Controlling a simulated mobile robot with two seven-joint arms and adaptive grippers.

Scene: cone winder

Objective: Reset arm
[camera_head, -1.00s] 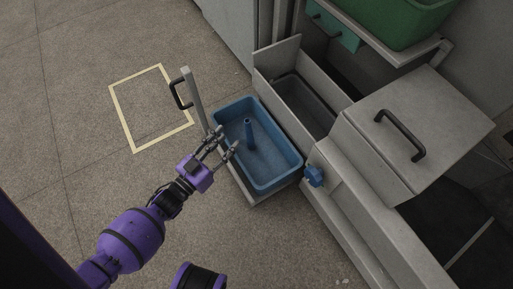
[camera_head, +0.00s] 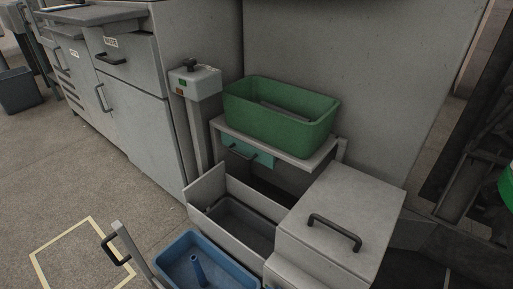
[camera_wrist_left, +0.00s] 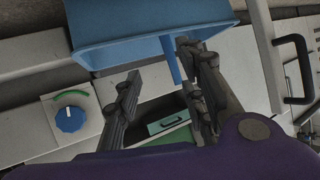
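My left gripper (camera_wrist_left: 160,64) shows only in the left wrist view. Its dark fingers are spread apart with nothing seen held between them. The blue bin (camera_wrist_left: 120,32) lies beyond the fingers, and the blue post (camera_wrist_left: 170,60) standing in it shows close to the right finger. In the head view the same blue bin (camera_head: 222,265) and post (camera_head: 197,270) are at the bottom edge, partly cut off. Neither of my grippers is in the head view, and my right gripper is in no current frame.
A grey box with a black handle (camera_head: 335,232) stands right of the open grey trough (camera_head: 243,225). A green bin (camera_head: 283,118) sits on a shelf above. A blue knob (camera_wrist_left: 70,119) is on a panel. A yellow floor outline (camera_head: 85,225) encloses bare floor.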

